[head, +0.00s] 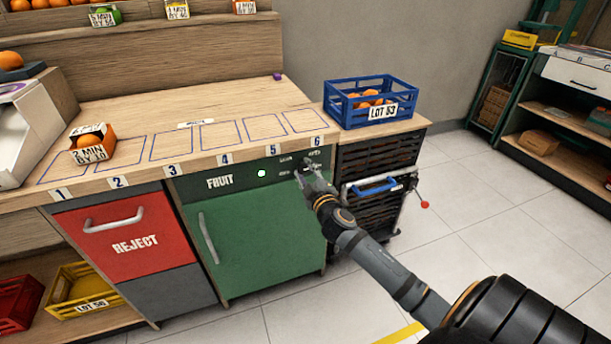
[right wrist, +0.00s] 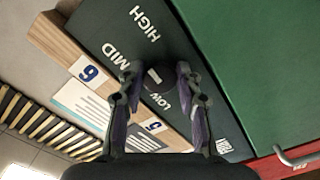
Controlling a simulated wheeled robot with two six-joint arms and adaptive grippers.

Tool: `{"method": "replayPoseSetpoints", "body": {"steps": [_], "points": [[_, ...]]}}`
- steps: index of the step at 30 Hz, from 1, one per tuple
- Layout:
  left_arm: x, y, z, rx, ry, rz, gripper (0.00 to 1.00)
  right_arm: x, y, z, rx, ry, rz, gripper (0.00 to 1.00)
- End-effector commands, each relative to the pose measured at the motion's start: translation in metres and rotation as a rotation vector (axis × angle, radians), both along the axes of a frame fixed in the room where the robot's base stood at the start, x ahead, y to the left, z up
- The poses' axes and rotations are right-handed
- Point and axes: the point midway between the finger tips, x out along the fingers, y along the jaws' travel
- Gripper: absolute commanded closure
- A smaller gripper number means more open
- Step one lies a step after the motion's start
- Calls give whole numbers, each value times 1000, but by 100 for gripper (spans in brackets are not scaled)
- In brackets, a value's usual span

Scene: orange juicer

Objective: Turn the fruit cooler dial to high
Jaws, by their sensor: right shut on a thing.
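The green fruit cooler (head: 262,232) stands under the counter, with a dark control panel along its top. In the head view my right gripper (head: 305,170) reaches the right end of this panel and partly hides the dial there. In the right wrist view the panel carries the words HIGH, MID and LOW around the dark dial (right wrist: 152,80). My right gripper (right wrist: 154,72) has a finger on each side of the dial and is shut on it. A pale mark shows on the dial, but which word it points to is hard to tell. My left gripper is out of view.
A wooden counter (head: 190,108) with numbered outlined spaces runs above the cooler. A blue crate of oranges (head: 345,112) stands at its right end. The red reject bin (head: 130,240) is left of the cooler. A dark crate stand (head: 375,155) is close on the right.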

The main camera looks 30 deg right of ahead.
Motion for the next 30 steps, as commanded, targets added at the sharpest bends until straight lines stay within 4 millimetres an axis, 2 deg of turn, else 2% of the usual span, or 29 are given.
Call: {"method": "replayPoseSetpoints", "body": {"steps": [6, 13, 29, 30], "points": [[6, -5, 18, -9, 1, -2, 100, 0, 0, -3, 123, -26, -1, 97], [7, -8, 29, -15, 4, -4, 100, 0, 0, -3, 196, -43, -2, 97], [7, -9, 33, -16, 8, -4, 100, 0, 0, -3, 222, -48, -3, 97], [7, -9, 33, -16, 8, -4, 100, 0, 0, -3, 222, -48, -3, 64]]}}
